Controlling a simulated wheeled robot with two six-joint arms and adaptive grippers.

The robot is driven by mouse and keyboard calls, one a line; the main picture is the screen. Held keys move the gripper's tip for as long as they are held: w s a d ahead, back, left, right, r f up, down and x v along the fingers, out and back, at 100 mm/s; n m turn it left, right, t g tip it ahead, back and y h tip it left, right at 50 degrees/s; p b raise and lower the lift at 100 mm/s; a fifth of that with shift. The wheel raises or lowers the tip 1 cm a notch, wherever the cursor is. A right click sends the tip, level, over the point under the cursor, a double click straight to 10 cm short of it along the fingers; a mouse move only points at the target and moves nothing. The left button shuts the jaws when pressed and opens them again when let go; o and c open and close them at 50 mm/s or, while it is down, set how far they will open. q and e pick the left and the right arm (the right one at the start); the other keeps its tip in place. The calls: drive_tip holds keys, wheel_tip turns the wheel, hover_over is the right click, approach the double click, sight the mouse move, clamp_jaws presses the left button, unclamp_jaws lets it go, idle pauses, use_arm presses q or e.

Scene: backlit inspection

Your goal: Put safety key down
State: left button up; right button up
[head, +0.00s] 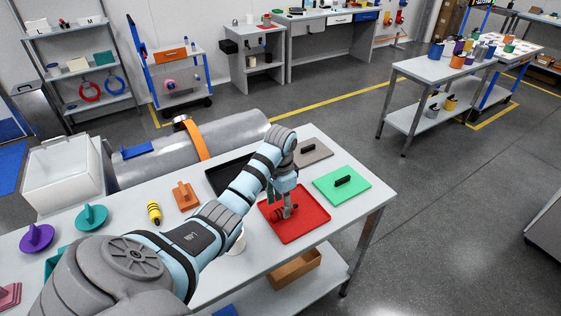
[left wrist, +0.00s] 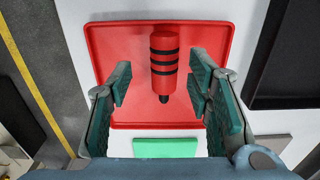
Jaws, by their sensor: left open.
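The safety key, a red cylinder with black bands and a dark tip, lies on the red tray (head: 311,222). It shows in the left wrist view (left wrist: 163,62) and, partly hidden by the fingers, in the head view (head: 277,214). The red tray also fills the upper middle of the left wrist view (left wrist: 112,45). My left gripper (head: 287,207) is low over the tray at the key. In the left wrist view its fingers (left wrist: 160,88) are spread, one on each side of the key, with gaps between. My right gripper is not in view.
A green plate (head: 342,186) and a grey plate (head: 318,150) with black handles lie beyond the red tray. A black tray (head: 224,178) lies partly behind my arm. A yellow-black cylinder (head: 154,212) and an orange handled piece (head: 185,196) are at left on the table.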

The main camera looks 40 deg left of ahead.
sight(281, 212)
use_arm(q)
wheel_tip(281, 212, up, 9)
drive_tip(key=p, duration=0.4)
drive_tip(key=shift+f+p, duration=0.15)
drive_tip(key=shift+p, duration=0.2)
drive_tip(key=shift+f, duration=0.15)
